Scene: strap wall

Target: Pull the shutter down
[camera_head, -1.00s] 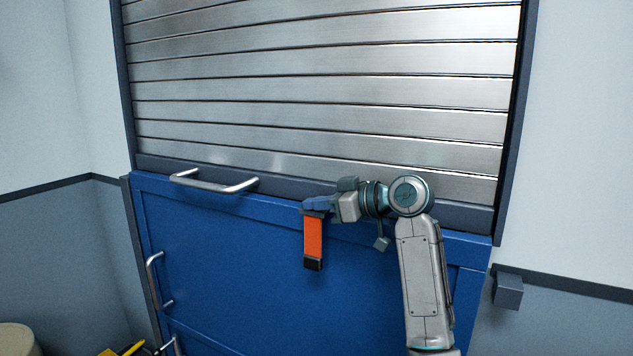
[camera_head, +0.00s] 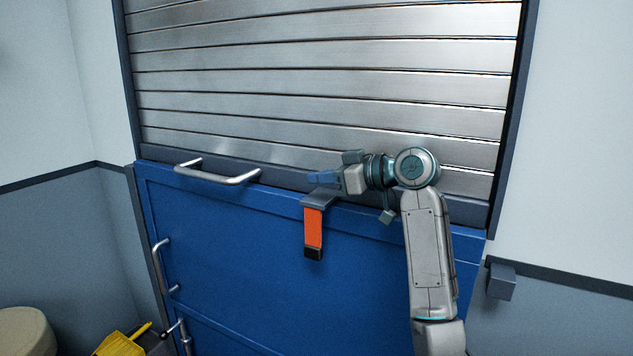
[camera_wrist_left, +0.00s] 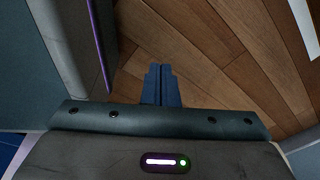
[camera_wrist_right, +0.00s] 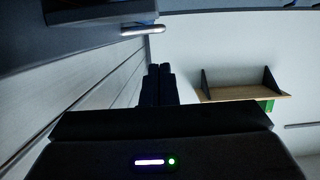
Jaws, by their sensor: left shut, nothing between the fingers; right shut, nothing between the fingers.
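The silver slatted shutter (camera_head: 320,90) spans the opening, its dark bottom rail (camera_head: 280,178) level with the top of the blue cabinet (camera_head: 230,240). An orange strap (camera_head: 313,230) with a dark end hangs from a dark tab at the rail, in front of the cabinet. My right gripper (camera_head: 318,179) is shut and empty, just above the strap's tab; I cannot tell whether it touches. Its fingers also show closed in the right wrist view (camera_wrist_right: 160,72), beside the slats. My left gripper (camera_wrist_left: 162,72) is shut and empty above the wooden floor, outside the head view.
A metal bar handle (camera_head: 215,174) sticks out left of the strap. More handles (camera_head: 162,268) sit on the cabinet's left side. A yellow dustpan (camera_head: 125,343) and a beige round object (camera_head: 25,332) are at lower left. A grey box (camera_head: 501,282) is on the right wall.

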